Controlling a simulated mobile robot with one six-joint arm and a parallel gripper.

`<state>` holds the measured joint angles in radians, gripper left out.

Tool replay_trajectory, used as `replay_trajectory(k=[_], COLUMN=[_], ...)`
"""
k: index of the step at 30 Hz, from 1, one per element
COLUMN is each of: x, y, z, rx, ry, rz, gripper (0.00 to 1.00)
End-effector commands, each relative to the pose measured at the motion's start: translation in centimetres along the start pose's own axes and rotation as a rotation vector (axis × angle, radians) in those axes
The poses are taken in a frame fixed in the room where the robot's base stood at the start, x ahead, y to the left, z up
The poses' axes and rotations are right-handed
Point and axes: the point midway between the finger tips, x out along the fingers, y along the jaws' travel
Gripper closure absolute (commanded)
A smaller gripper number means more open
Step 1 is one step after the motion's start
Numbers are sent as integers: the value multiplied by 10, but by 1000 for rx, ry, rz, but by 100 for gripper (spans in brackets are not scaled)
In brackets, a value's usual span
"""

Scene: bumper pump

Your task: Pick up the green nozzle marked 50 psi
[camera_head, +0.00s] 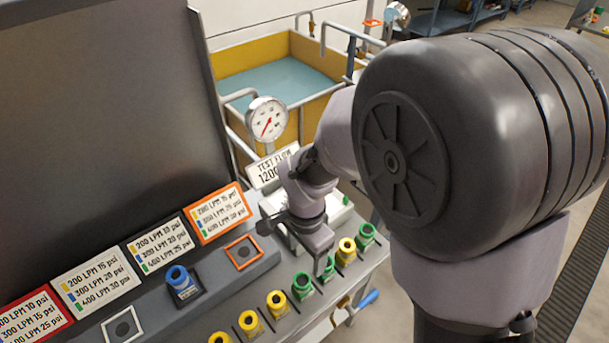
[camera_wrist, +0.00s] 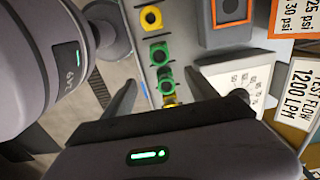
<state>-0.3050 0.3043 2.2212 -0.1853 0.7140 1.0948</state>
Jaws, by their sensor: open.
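Three green nozzles stand in the row on the grey bench: one (camera_head: 302,285) left of my gripper, one (camera_head: 326,268) partly hidden at it, and one (camera_head: 366,235) to the right. No psi marking is readable on them, so I cannot tell which is 50 psi. My gripper (camera_head: 318,255) points down over the row. In the wrist view its fingers (camera_wrist: 160,88) are apart and empty, with a green nozzle (camera_wrist: 165,80) between them and another green one (camera_wrist: 158,53) just above it. The third green nozzle is hidden there.
Yellow nozzles stand in the same row, one (camera_head: 346,250) close right of my gripper and several to the left. A blue nozzle (camera_head: 180,280) sits in a panel holder. The TEST FLOW sign (camera_head: 268,168) and gauge (camera_head: 267,119) stand behind.

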Motion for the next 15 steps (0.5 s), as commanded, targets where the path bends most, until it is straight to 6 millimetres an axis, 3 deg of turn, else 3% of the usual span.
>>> replay_trajectory(k=[5,12,15], x=[18,93,114], y=[0,1,1], z=[0,0,0], rx=[4,3,3], ry=[-1,-2,-2], rz=[4,6,5], gripper=[33,33,33])
